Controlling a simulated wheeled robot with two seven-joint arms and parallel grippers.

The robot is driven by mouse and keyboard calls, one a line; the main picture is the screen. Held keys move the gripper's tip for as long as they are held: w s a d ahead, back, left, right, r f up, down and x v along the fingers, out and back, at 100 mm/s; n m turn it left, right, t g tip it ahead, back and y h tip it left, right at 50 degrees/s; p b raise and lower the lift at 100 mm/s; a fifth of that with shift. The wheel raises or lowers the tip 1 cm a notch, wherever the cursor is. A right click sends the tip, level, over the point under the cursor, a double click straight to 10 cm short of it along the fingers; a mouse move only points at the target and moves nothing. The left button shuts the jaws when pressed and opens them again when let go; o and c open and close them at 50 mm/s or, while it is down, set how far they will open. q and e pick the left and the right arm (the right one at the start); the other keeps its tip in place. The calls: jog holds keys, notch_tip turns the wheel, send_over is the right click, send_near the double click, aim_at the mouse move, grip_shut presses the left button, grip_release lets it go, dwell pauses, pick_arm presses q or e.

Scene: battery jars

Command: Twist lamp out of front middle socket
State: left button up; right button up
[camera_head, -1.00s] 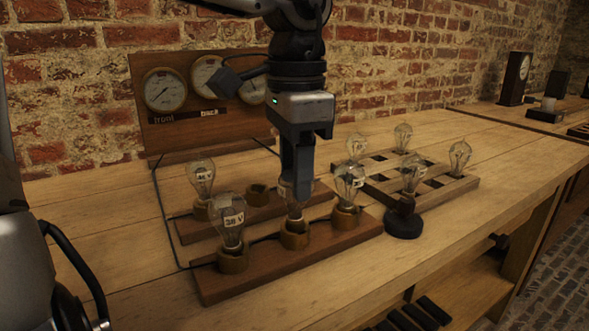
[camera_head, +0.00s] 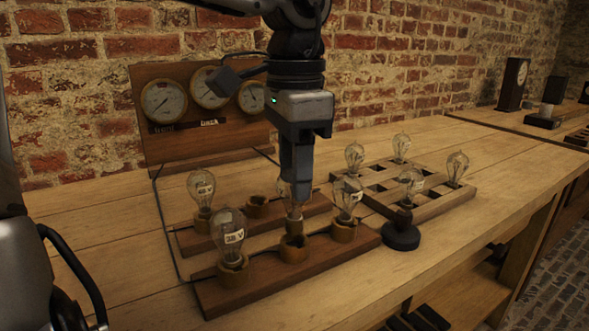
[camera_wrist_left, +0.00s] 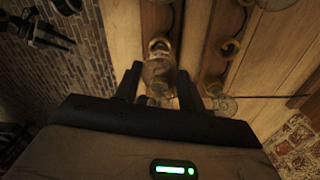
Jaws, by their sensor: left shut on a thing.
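My left gripper (camera_head: 296,196) points straight down over the front board (camera_head: 240,296) and is shut on a clear glass lamp (camera_head: 294,213). The fingers hide much of the bulb. The lamp is upright above the front middle socket (camera_head: 293,250), whose brass rim shows below it; whether its base is fully clear of the socket I cannot tell. In the left wrist view the lamp (camera_wrist_left: 158,72) lies between the two fingers. A lamp marked 38 V (camera_head: 229,236) stands in the front left socket, and another lamp (camera_head: 346,196) in the front right one.
The back board (camera_head: 205,240) carries a lamp (camera_head: 201,190) at left and an empty middle socket (camera_head: 257,206). A slatted rack (camera_head: 440,205) with several lamps stands right, behind a round black stand (camera_head: 402,237). A gauge panel (camera_head: 190,140) stands behind.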

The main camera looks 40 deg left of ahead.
pick_arm(q)
jog(key=shift+r+p, duration=1.45)
jog(key=shift+r, duration=0.7)
